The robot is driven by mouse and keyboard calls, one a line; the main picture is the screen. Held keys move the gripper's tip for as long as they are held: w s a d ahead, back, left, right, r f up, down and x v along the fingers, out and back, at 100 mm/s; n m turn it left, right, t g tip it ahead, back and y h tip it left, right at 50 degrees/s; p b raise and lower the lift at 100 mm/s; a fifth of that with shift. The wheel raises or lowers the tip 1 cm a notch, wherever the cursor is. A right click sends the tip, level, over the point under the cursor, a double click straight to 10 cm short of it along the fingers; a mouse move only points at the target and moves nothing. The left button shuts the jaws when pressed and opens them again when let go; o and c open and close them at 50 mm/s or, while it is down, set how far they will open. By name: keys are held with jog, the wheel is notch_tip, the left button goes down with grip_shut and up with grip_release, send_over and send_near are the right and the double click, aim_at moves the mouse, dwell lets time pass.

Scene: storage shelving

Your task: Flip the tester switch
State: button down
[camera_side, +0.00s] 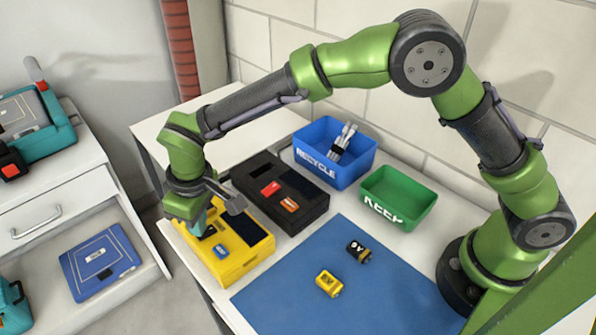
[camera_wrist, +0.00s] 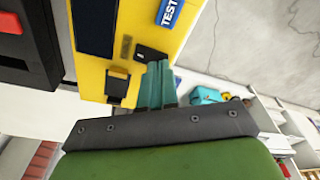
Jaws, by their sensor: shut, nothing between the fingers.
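The yellow tester (camera_side: 238,262) stands at the left end of the worktable, with a dark panel on top. Its blue TEST label (camera_wrist: 170,12) shows at the top of the wrist view. Two small black parts sit on its face: one (camera_wrist: 148,53) at my fingertips, and one with a tan piece (camera_wrist: 117,84) just left of them. I cannot tell for sure which is the switch or its position. My gripper (camera_side: 201,224) points down at the tester's left part; its teal fingers (camera_wrist: 158,66) are together and empty. Whether they touch the black part is unclear.
A black case (camera_side: 310,213) with red and orange items lies behind the tester. A blue RECYCLE bin (camera_side: 352,173) holds grey-white items; a green KEEP bin (camera_side: 425,215) is beside it. Yellow (camera_side: 328,283) and black (camera_side: 358,251) pieces lie on the blue mat (camera_side: 390,300).

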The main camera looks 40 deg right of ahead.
jog(key=shift+f, duration=0.45)
jog(key=shift+r, duration=3.55)
